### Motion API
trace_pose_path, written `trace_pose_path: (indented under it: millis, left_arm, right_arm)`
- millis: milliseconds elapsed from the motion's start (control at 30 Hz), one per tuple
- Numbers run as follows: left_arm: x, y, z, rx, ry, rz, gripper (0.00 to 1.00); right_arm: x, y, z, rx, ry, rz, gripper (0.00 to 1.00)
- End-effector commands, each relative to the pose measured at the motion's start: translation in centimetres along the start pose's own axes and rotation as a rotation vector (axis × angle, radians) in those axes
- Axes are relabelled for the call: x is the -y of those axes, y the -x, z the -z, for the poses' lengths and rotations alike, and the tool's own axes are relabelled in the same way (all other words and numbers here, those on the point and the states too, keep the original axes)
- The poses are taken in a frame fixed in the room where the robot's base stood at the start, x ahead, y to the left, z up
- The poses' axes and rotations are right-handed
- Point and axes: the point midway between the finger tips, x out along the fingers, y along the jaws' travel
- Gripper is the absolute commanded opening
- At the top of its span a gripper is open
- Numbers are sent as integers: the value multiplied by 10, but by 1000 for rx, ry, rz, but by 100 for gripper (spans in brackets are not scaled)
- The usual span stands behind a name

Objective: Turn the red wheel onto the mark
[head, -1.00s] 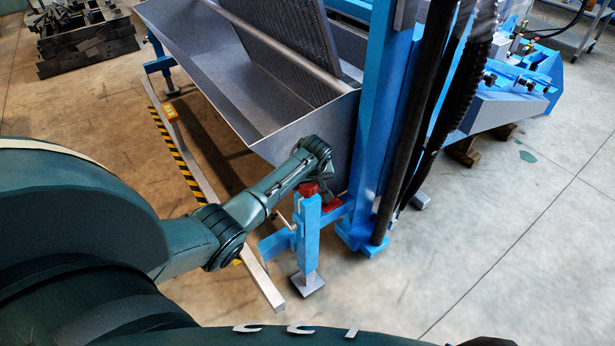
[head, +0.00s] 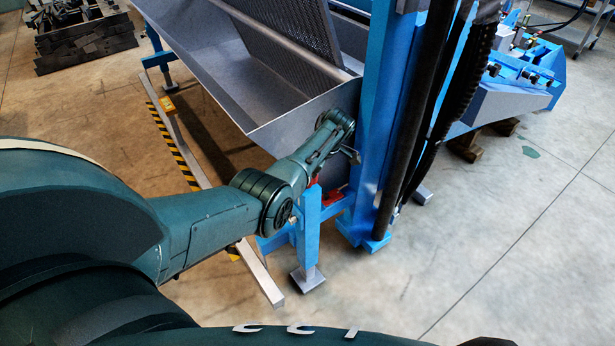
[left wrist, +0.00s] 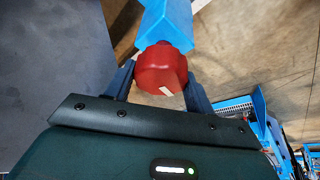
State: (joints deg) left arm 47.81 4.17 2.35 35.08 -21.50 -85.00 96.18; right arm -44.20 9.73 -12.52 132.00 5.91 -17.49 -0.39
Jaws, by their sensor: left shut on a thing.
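The red wheel (left wrist: 161,66) is a faceted red knob in the left wrist view, next to the end of a blue post (left wrist: 166,22). A short pale stripe (left wrist: 166,91) shows on its near face. My left gripper (left wrist: 161,78) has one finger on each side of the wheel and is shut on it. In the head view my left arm reaches over the blue post (head: 308,235) and hides most of the wheel. A little red shows beside the arm there. I cannot tell where the target mark is. My right gripper is not in view.
A grey metal trough (head: 280,110) stands close behind my left arm. A tall blue column (head: 378,130) with black hoses (head: 425,110) stands just to its right. A grey rail (head: 190,150) with yellow-black stripes lies to the left. The floor at front right is clear.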

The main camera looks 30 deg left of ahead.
Motion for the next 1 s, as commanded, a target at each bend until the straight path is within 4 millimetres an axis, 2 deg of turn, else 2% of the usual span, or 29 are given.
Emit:
trace_pose_path:
  millis: [33, 400, 1000]
  left_arm:
    - [0, -4, -2, 1, 32, 14, 31]
    - [0, -2, 0, 1, 194, 82, 31]
    - [1, -1, 0, 0, 225, 96, 31]
  right_arm:
    - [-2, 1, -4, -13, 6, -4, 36]
    - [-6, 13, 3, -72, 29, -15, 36]
    - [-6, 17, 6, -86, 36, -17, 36]
